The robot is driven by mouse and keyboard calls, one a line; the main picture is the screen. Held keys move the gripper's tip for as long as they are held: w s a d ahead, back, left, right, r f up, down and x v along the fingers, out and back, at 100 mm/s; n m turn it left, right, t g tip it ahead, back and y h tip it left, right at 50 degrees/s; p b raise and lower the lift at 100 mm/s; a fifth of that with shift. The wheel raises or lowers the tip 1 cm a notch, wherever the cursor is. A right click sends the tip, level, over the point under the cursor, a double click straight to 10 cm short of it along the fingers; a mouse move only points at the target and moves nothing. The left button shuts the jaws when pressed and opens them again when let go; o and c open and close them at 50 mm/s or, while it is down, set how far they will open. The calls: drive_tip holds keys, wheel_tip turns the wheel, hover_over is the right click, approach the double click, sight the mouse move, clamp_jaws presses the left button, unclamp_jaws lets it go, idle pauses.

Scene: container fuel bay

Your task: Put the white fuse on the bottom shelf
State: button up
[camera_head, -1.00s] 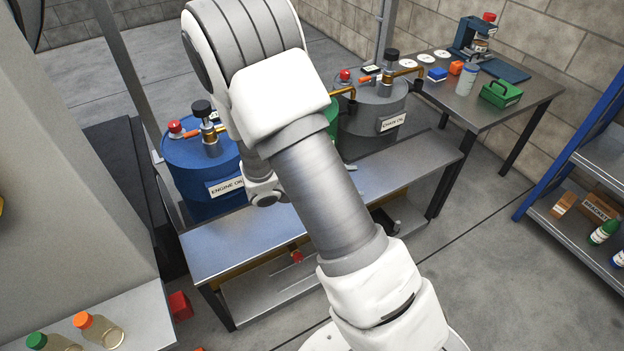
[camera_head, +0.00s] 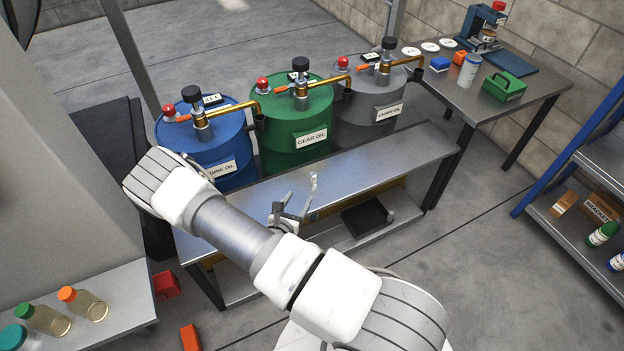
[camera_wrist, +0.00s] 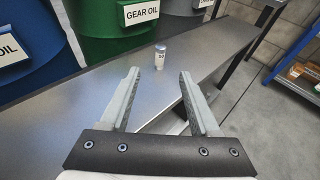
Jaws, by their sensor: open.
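A small white cylinder with a label, which looks like the white fuse (camera_head: 314,181), stands upright on the top of the low metal bench (camera_head: 385,165). In the wrist view the fuse (camera_wrist: 160,56) stands just beyond the fingertips, centred in the gap. My gripper (camera_head: 299,201) is open and empty above the bench top, short of the fuse; it also shows in the wrist view (camera_wrist: 159,74). The bench has a lower shelf (camera_head: 402,207), partly hidden by my arm. A blue-framed rack at right has a low shelf (camera_head: 563,227).
Blue (camera_head: 215,150), green (camera_head: 275,145) and grey (camera_head: 350,120) oil drums with taps stand behind the bench. A black tray (camera_head: 367,219) sits on the lower shelf. Bottles stand on a left table (camera_head: 125,315). Boxes and bottles occupy the rack shelf.

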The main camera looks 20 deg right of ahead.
sight(313, 177)
drive_tip(key=b+x, duration=0.2)
drive_tip(key=x, duration=0.8)
drive_tip(key=shift+f, duration=0.1)
drive_tip(key=b+x, duration=0.2)
drive_tip(key=x, duration=0.2)
drive_tip(key=shift+w+d+f, duration=0.1)
drive_tip(key=shift+d, duration=0.05)
drive_tip(key=shift+w+d, duration=0.35)
drive_tip(key=shift+w, duration=0.05)
clamp_jaws()
